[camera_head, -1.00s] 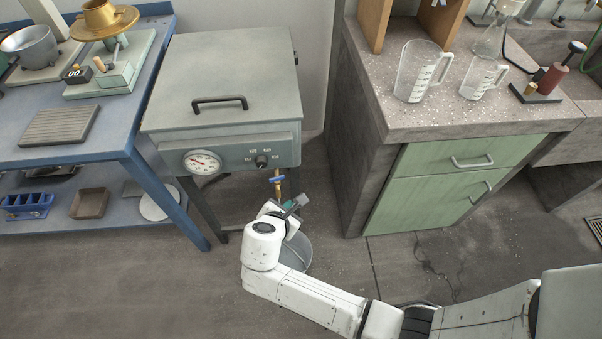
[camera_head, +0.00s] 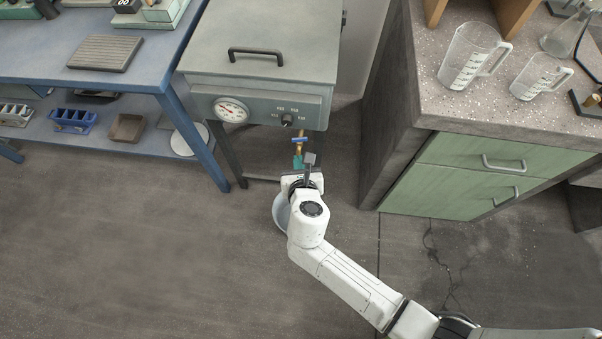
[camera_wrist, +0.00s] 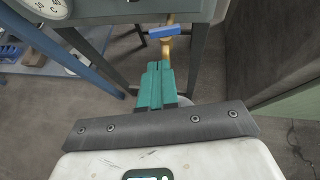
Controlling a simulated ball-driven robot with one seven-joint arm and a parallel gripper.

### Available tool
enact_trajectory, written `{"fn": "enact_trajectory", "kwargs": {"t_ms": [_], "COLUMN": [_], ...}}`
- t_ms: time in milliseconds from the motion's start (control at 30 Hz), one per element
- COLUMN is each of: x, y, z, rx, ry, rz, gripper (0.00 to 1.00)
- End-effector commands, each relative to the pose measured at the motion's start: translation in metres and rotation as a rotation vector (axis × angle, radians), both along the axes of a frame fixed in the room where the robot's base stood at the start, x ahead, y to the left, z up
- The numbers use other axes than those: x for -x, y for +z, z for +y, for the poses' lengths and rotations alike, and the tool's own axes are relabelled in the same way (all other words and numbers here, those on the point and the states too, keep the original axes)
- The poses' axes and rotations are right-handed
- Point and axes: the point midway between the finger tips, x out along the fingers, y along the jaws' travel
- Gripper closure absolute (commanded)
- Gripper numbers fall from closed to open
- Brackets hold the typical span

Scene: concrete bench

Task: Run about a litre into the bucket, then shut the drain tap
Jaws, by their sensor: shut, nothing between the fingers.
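The drain tap has a blue handle (camera_head: 299,139) on a brass pipe below the front of the grey cabinet. The blue handle (camera_wrist: 164,31) lies crosswise to the pipe in the wrist view. My gripper (camera_head: 298,162) is just below and in front of the tap. Its teal fingers (camera_wrist: 155,80) are together, with nothing between them, and look apart from the handle. The grey bucket (camera_head: 281,214) stands on the floor below the tap, mostly hidden behind my arm. Its inside, water level and any stream from the tap cannot be made out.
The grey cabinet (camera_head: 262,40) carries a dial gauge (camera_head: 231,110) and a knob. A blue table (camera_head: 140,72) stands to its left. At right, a stone counter (camera_head: 520,118) with green drawers holds two clear measuring jugs (camera_head: 470,56). Open floor lies at lower left.

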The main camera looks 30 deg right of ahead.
Motion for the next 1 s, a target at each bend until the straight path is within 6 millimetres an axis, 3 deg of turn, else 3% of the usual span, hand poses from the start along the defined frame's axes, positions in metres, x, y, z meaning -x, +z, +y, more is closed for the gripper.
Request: {"fn": "enact_trajectory", "kwargs": {"t_ms": [67,300,800,1000], "x": [-0.013,-0.041,-0.048,-0.057], "y": [-0.009,-0.007,-0.007,-0.007], "z": [-0.005,-0.016,-0.019,-0.019], "rx": [0.0,0.0,-0.002,-0.002], "ry": [0.0,-0.001,-0.002,-0.092], "rz": [-0.001,0.0,0.0,0.001], "gripper": [1.0,1.0,1.0,1.0]}}
